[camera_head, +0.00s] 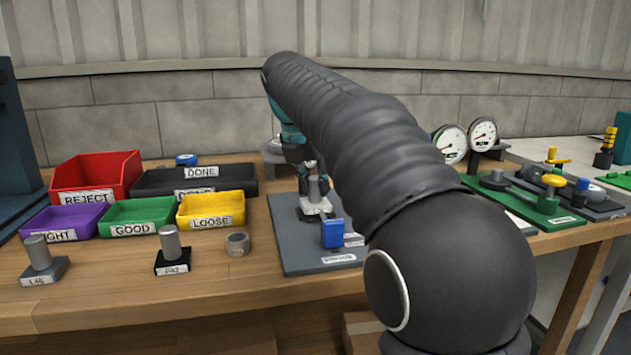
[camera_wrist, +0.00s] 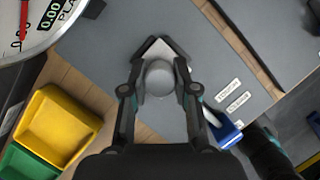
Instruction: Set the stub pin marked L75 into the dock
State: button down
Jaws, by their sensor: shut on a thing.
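My gripper (camera_head: 313,172) is shut on a grey cylindrical stub pin (camera_head: 319,190) with a pale, dark-edged base, over the grey board (camera_head: 290,240). In the wrist view the fingers (camera_wrist: 160,90) close on both sides of the round pin top (camera_wrist: 159,77), and the base shows beneath. I cannot read a mark on this pin, nor tell whether its base touches the board. Two other stub pins stand on the bench: one at far left (camera_head: 38,253), its tag looking like L45, and one on a black base (camera_head: 170,245), its tag unclear. No part is clearly labelled as the dock.
A blue block (camera_head: 332,234) stands on the board's near part. A grey ring (camera_head: 237,243) lies left of the board. Red (camera_head: 105,170), purple, green and yellow bins and a black DONE tray (camera_head: 160,180) fill the left. Gauges (camera_head: 483,133) and green fixtures (camera_head: 540,208) stand at right.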

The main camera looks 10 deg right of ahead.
jog(key=shift+f, duration=0.4)
jog(key=shift+p, duration=0.3)
dwell(0.8)
jog(key=c, duration=0.8)
grip_release()
jog(key=shift+f, duration=0.1)
jog(key=v, duration=1.2)
